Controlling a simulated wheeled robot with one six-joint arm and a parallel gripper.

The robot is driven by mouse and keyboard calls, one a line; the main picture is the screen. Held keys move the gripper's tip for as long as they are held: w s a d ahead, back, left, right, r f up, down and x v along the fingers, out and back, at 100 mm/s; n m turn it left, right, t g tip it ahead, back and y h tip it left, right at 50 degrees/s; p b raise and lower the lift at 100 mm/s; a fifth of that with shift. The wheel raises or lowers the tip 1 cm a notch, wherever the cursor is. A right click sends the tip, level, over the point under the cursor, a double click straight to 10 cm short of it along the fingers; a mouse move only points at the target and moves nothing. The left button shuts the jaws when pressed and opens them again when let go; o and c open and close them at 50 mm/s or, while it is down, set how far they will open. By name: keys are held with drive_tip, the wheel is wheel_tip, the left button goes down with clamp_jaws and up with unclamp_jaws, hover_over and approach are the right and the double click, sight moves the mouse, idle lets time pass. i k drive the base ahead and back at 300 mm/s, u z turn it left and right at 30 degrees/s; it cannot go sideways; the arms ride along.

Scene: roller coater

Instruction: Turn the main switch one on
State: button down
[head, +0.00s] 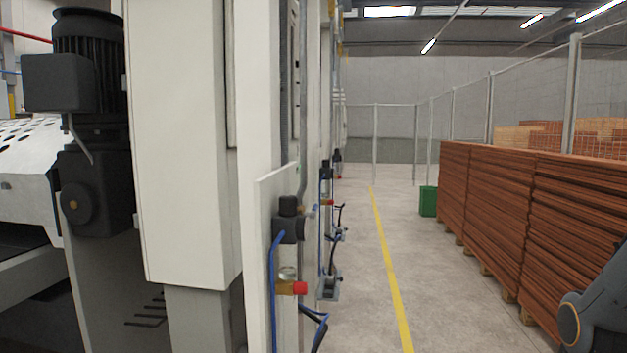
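I cannot make out a main switch in the head view. A white machine cabinet (182,140) stands close at the left, and its side panels run away from me. On a white panel (258,260) at its side sit a black pneumatic valve (290,222) and a brass fitting with a red cap (298,288), with blue hoses. Part of my arm shows at the lower right edge. My gripper is out of view.
A black motor (88,65) stands at the left. Stacks of brown boards (490,225) on pallets line the right, before a mesh fence (490,110). A green bin (428,201) stands farther back. The grey aisle with a yellow line (388,265) is clear.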

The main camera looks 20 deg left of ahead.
sight(185, 170)
drive_tip(key=u, duration=0.05)
drive_tip(key=i, duration=0.55)
drive_tip(key=u, duration=0.85)
drive_tip(key=i, duration=0.4)
drive_tip(key=u, duration=0.45)
